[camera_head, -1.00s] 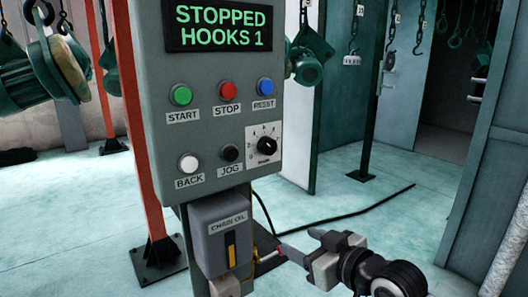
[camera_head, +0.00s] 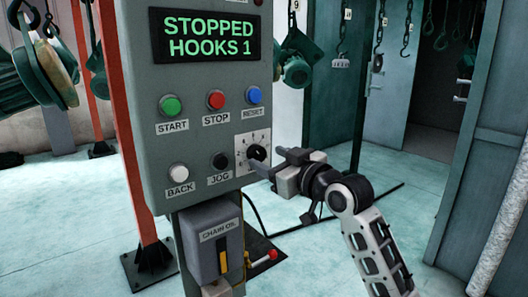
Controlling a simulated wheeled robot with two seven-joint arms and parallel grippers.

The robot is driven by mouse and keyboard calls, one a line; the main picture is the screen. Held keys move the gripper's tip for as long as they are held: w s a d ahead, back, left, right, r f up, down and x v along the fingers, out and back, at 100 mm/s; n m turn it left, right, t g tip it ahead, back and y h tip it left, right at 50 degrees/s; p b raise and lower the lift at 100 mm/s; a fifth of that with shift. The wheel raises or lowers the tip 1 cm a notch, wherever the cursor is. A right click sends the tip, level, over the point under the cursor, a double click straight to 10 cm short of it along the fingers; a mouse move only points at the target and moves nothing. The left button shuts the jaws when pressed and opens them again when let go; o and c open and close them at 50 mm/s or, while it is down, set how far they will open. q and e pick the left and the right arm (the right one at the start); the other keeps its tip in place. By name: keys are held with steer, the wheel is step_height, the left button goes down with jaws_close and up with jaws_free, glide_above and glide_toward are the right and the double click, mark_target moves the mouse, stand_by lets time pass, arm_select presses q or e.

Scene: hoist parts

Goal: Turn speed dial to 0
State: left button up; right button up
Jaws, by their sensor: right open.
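The speed dial (camera_head: 256,152) is a black knob on a white scale plate, at the right edge of the grey control panel (camera_head: 143,100). Its lower right part is partly covered, and I cannot read its setting. My right gripper (camera_head: 267,160) is open with its fingertips right at the dial, coming from the right. I cannot tell whether the fingers touch the knob. The panel screen (camera_head: 204,36) reads "STOPPED HOOKS 1". My left gripper is not in view.
Start (camera_head: 171,106), stop (camera_head: 216,99), reset (camera_head: 253,95), back (camera_head: 178,172) and jog (camera_head: 220,161) buttons sit near the dial. A chain oil box (camera_head: 209,245) with a red-tipped lever (camera_head: 272,255) is below. Hoists and hooks hang behind; the floor at right is open.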

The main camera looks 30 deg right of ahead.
mark_target(260, 154)
steer(key=shift+w+a, duration=0.1)
steer(key=shift+w, duration=1.4)
steer(key=shift+c, duration=0.4)
steer(key=c, duration=0.9)
